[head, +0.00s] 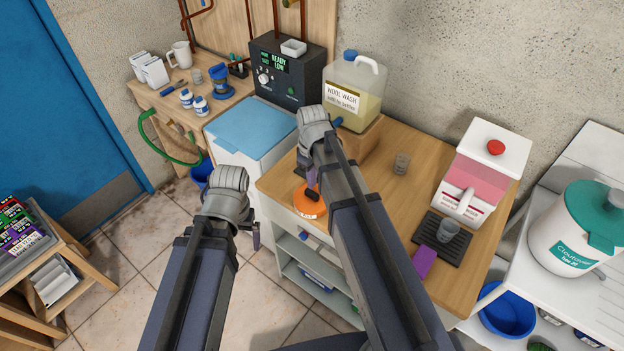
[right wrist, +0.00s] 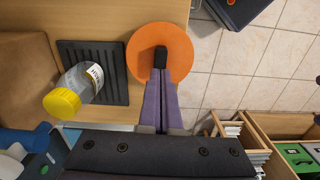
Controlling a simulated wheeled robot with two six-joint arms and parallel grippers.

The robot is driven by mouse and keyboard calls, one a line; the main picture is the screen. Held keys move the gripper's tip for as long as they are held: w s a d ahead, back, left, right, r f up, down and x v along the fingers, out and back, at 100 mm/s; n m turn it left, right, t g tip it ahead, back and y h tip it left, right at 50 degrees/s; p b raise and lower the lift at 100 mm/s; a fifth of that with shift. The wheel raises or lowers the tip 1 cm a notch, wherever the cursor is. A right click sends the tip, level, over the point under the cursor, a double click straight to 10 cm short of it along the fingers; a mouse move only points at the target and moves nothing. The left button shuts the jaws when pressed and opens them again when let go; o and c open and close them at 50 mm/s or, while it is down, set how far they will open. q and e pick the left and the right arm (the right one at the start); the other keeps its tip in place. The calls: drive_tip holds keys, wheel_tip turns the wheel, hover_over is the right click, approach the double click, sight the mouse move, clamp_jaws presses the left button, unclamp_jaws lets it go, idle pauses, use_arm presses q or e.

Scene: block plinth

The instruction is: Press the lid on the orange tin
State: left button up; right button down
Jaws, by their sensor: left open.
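The orange tin (head: 309,207) stands at the near left edge of the wooden counter, partly hidden by my right arm. Its round orange top (right wrist: 181,40) fills the middle of the right wrist view, and I cannot tell how the lid sits on it. My right gripper (head: 312,190) is over this top. In the right wrist view its purple fingers lie together with their dark tips (right wrist: 160,57) at the disc's middle; contact is not clear. My left gripper (head: 256,237) is open and empty, lower left of the counter, away from the tin.
A dark ribbed mat (right wrist: 113,58) bears a yellow-capped clear bottle (right wrist: 82,84) beside the tin. A wool wash jug (head: 354,92) stands behind on a wooden block. A small glass (head: 401,163) and a pink-and-white carton (head: 487,165) stand to the right. Open floor lies left.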

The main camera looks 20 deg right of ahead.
drive_tip(key=shift+f, duration=0.2)
idle(0.5)
drive_tip(key=shift+f+b, duration=1.25)
drive_tip(key=shift+b, duration=0.2)
drive_tip(key=shift+r, duration=0.15)
wheel_tip(320, 180, up, 6)
drive_tip(key=p, duration=0.6)
